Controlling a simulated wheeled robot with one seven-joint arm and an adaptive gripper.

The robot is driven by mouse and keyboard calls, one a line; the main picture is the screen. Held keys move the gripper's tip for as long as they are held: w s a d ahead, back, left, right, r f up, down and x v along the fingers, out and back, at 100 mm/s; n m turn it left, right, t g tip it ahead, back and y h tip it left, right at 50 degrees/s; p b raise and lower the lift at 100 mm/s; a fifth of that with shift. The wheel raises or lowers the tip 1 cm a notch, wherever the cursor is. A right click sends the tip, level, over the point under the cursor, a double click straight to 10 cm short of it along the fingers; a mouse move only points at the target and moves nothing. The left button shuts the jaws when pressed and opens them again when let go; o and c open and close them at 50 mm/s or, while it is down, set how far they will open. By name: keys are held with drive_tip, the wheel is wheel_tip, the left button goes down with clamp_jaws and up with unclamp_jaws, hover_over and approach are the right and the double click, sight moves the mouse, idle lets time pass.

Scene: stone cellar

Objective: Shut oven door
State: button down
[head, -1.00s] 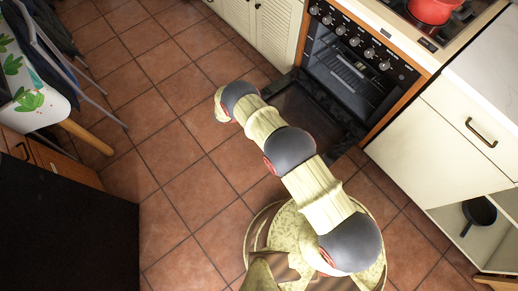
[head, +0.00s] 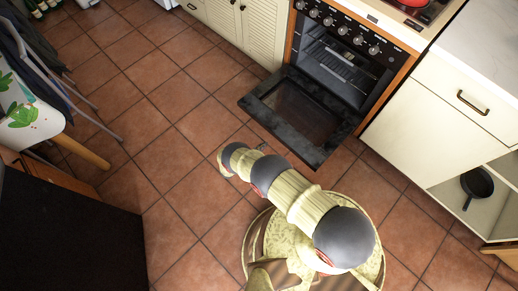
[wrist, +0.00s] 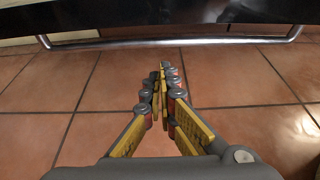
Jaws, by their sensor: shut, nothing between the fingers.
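The oven (head: 345,55) stands at the top right in the head view, its dark cavity and wire rack showing. Its door (head: 300,110) is wide open, folded down low over the floor towards me. In the wrist view the dark door (wrist: 150,12) spans the top edge, with its metal handle bar (wrist: 180,42) just below. My gripper (wrist: 163,68) is shut and empty, its fingers over the tiles, pointing at the handle and appearing apart from it. In the head view my arm mostly hides the gripper, short of the door's near edge.
White cabinets flank the oven; the right one (head: 476,183) has an open shelf with a black pan (head: 477,184). A dark block (head: 75,235) and a chair (head: 60,85) are at the left. The tiled floor (head: 175,130) between is clear.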

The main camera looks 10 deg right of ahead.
drive_tip(key=b+x, duration=0.1)
drive_tip(key=x, duration=0.5)
drive_tip(key=shift+s+a+r, duration=0.1)
drive_tip(key=shift+a+r, duration=0.05)
drive_tip(key=shift+r, duration=0.95)
drive_tip(key=shift+s+a+r, duration=0.1)
drive_tip(key=shift+a+r, duration=0.05)
drive_tip(key=shift+r, duration=0.9)
